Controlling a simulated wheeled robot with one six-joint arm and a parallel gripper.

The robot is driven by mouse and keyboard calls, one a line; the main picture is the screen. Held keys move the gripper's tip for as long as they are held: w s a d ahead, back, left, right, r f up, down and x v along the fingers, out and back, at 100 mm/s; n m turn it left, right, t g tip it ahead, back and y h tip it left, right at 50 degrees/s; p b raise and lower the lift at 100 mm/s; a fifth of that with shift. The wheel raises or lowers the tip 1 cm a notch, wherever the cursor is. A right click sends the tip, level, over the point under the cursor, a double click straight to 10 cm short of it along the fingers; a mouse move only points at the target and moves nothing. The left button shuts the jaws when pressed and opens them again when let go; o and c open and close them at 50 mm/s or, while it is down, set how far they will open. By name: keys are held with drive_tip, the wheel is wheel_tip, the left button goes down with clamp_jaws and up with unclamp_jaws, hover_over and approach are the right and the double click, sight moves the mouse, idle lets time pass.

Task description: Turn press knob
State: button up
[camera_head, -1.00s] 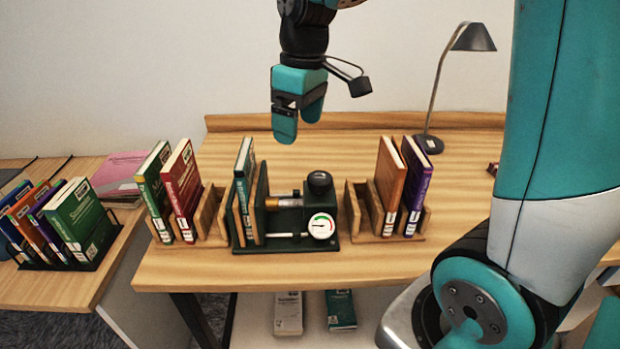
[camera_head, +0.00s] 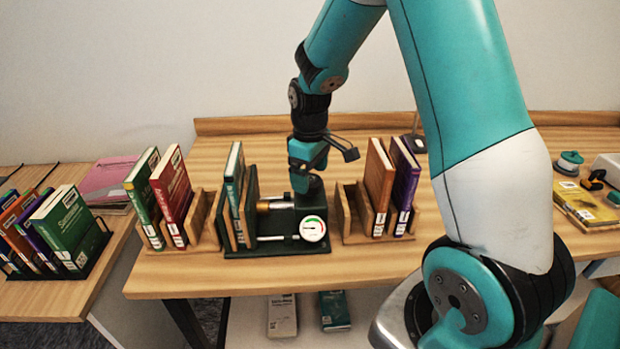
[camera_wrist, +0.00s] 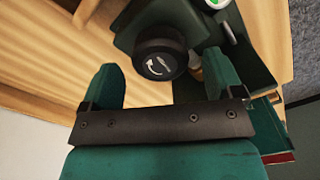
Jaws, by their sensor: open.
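The press (camera_head: 284,222) is a dark green device on the wooden table, with a green book clamped at its left and a round white gauge (camera_head: 313,228) on its front. Its black knob (camera_wrist: 160,59), with a white curved arrow on top, shows in the wrist view just beyond and between my fingertips. In the head view my fingers hide the knob. My gripper (camera_head: 306,180) points down over the press, open and empty. In the wrist view its two green fingers (camera_wrist: 164,78) stand apart, one on each side of the knob. I cannot tell whether they touch it.
Wooden racks with upright books stand close by on both sides: green and red books (camera_head: 172,195) left, orange and purple books (camera_head: 380,187) right. A lamp base (camera_head: 414,143) is behind right.

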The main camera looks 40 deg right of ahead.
drive_tip(key=shift+f, duration=1.15)
drive_tip(key=c, duration=0.9)
drive_tip(key=shift+m, duration=0.4)
drive_tip(key=m+p, duration=0.1)
drive_tip(key=m, duration=0.3)
drive_tip(key=shift+m, duration=0.4)
drive_tip(key=shift+w+m, duration=0.1)
drive_tip(key=shift+m, duration=2.5)
